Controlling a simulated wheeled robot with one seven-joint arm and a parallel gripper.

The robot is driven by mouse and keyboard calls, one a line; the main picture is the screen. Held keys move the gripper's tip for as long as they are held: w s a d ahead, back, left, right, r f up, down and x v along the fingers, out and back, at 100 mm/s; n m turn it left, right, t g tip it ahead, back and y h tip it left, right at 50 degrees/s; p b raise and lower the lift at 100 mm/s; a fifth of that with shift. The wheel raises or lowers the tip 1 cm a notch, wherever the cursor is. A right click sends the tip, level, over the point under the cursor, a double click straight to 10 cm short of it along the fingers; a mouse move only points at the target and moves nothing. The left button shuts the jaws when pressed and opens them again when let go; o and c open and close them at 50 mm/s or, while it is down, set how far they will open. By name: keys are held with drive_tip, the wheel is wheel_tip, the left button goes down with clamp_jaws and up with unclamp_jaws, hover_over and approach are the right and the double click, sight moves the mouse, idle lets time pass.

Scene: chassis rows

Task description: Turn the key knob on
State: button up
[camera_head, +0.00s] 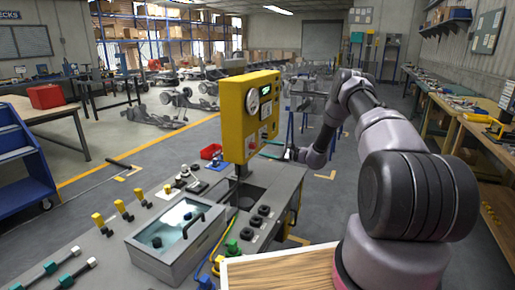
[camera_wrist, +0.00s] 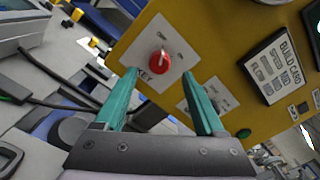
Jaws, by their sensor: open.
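The red key knob (camera_wrist: 159,62) sits on a white square plate (camera_wrist: 177,43) lettered "KEY" on the yellow panel (camera_wrist: 215,50). It carries a pale mark, and small marks too blurred to read lie on the plate beside it. My gripper (camera_wrist: 160,75) is open, its two teal fingers on either side of the knob in the wrist view, with nothing between them. I cannot tell whether the fingertips reach as far as the knob. In the head view the yellow control box (camera_head: 235,105) stands on the console, and my gripper (camera_head: 273,150) is at its right side.
The grey console (camera_head: 270,185) carries yellow levers, dark knobs and a clear-lidded box (camera_head: 180,228). Another switch plate (camera_wrist: 218,93) and a build card (camera_wrist: 277,67) are close to the key plate. A wooden board (camera_head: 280,272) lies at the front. Open floor shows behind the console.

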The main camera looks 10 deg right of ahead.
sight(255, 146)
drive_tip(key=shift+x, duration=2.4)
clamp_jaws()
drive_tip(key=shift+m, duration=0.4)
drive_tip(key=m, duration=1.1)
drive_tip(key=shift+d, duration=0.1)
